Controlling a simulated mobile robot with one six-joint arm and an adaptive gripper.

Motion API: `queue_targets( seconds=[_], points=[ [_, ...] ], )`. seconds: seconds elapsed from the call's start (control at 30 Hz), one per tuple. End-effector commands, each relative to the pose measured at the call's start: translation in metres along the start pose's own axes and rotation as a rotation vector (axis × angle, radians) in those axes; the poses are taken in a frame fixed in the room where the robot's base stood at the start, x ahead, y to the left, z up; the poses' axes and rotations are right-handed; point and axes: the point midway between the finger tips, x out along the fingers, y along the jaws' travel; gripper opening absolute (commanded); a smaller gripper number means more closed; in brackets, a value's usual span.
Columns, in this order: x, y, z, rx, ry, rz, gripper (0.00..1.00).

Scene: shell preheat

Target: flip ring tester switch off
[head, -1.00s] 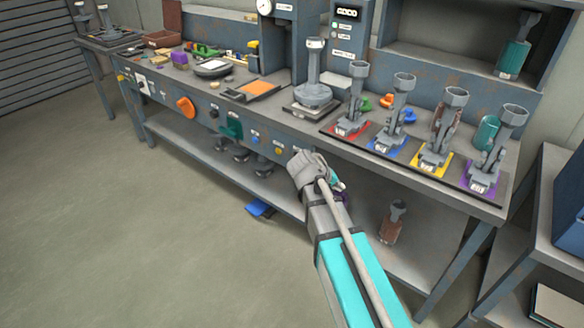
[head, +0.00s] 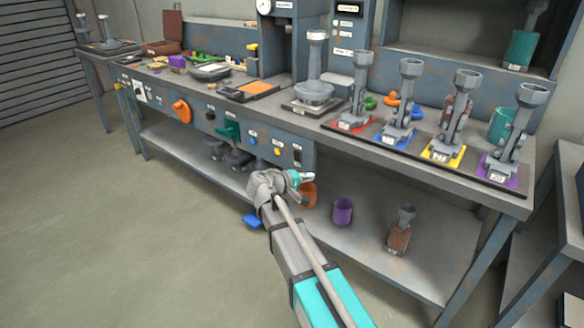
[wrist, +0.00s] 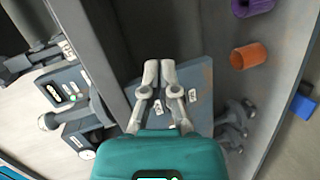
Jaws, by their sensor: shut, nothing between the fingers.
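A black switch (head: 297,155) with small pale labels sits at the right end of the bench's front panel (head: 265,143). Its lettering is too small to read, so I cannot confirm it is the ring tester's. My gripper (head: 306,177) is in front of and below this switch in the head view, apparently apart from it. In the wrist view my gripper (wrist: 160,66) has its two grey fingers close together and empty. They point across the blue-grey panel (wrist: 203,72), where small white labels show beside the fingers. The switch lever is not clear there.
A yellow button (head: 277,151), blue button (head: 253,140) and teal knob (head: 228,131) lie left of the switch. An orange cup (head: 309,197) and purple cup (head: 342,212) stand on the lower shelf. Several grey stands line the bench top.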

Motion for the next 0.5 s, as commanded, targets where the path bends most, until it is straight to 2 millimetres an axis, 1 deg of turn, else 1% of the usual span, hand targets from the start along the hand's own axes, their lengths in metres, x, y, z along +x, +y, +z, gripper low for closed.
queue_targets(
  seconds=[0.03, 0.27, 0.5],
  points=[
    [0.0, -0.012, -0.008, -0.008, 0.014, 0.021, 0.0],
    [-0.012, -0.031, -0.038, -0.046, 0.08, 0.127, 0.0],
    [-0.029, -0.052, -0.069, -0.084, 0.149, 0.238, 0.0]
  ],
)
